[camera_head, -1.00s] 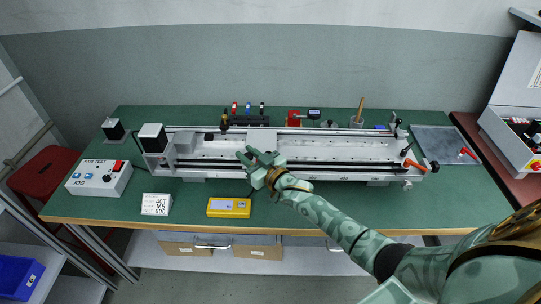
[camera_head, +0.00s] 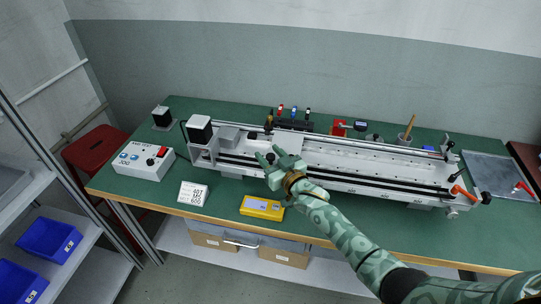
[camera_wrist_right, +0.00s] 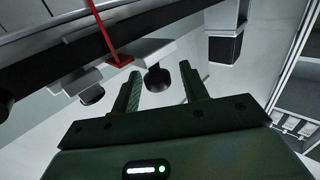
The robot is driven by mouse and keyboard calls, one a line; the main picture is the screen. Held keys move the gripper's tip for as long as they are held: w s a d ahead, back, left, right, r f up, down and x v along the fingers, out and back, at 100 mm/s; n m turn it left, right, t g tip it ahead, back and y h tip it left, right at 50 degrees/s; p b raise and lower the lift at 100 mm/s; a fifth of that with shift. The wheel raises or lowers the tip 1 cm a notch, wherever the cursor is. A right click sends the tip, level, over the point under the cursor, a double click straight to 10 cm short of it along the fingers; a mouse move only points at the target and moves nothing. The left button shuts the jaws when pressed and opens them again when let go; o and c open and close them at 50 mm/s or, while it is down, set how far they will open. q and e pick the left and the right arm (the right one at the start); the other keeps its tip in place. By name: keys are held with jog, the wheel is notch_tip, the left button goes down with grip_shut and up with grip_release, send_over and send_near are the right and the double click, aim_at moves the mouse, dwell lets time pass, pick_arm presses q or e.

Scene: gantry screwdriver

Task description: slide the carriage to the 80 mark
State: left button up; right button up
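The gantry (camera_head: 365,180) is a long white rail unit lying across the green bench. Its carriage (camera_head: 258,143) is a pale block on the rails, left of the middle. My right gripper (camera_head: 278,163) is at the front edge of the gantry, by the carriage. In the right wrist view, my right gripper (camera_wrist_right: 160,85) is open, its two fingers on either side of a black round knob (camera_wrist_right: 158,78). A red pointer (camera_wrist_right: 119,58) hangs just left of the fingers. I cannot tell whether a finger touches the knob. The scale numbers are not readable. My left gripper is not in view.
A yellow device (camera_head: 262,208) and a white sign (camera_head: 193,193) lie in front of the gantry. A control box (camera_head: 143,160) stands at the left. An orange-handled lever (camera_head: 464,192) is at the gantry's right end. Behind the gantry stand a tool rack (camera_head: 292,124) and a pencil cup (camera_head: 403,139).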

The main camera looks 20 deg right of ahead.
jog(key=p+v, duration=0.4)
jog(key=v, duration=1.2)
jog(key=shift+s, duration=0.2)
jog(key=shift+a+f, duration=0.1)
